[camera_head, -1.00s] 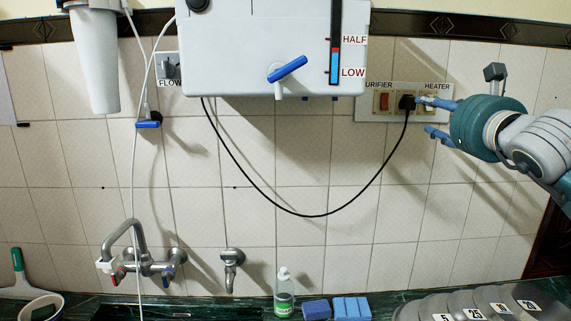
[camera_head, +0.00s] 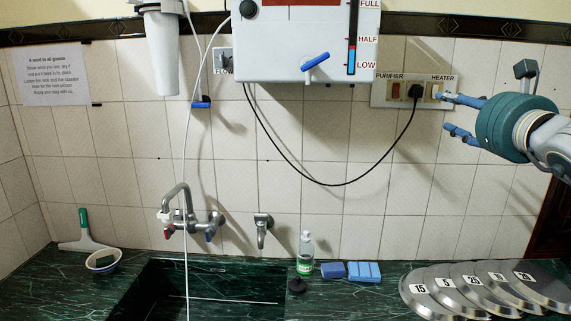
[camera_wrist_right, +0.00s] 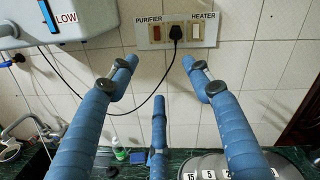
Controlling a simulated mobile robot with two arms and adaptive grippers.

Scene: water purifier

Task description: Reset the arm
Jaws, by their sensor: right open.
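My right gripper (camera_head: 447,112) comes in from the right in the head view, with blue wrapped fingers in front of the tiled wall. It is open and empty, its fingertips beside the switch panel (camera_head: 383,96). In the right wrist view the spread fingers of the right gripper (camera_wrist_right: 158,75) point at the switch panel (camera_wrist_right: 153,38), which carries a red PURIFIER switch (camera_wrist_right: 157,31), a black plug (camera_wrist_right: 176,36) and a white HEATER switch (camera_wrist_right: 195,30). I cannot tell whether a fingertip touches the panel. My left gripper is not in view.
A white purifier (camera_head: 300,68) with a blue-handled tap (camera_head: 315,61) hangs on the wall. A black cord (camera_head: 320,183) loops to the plug. Below are a faucet (camera_head: 187,212), a sink, a bottle (camera_head: 305,252), blue sponges (camera_head: 350,271) and numbered metal lids (camera_head: 430,308).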

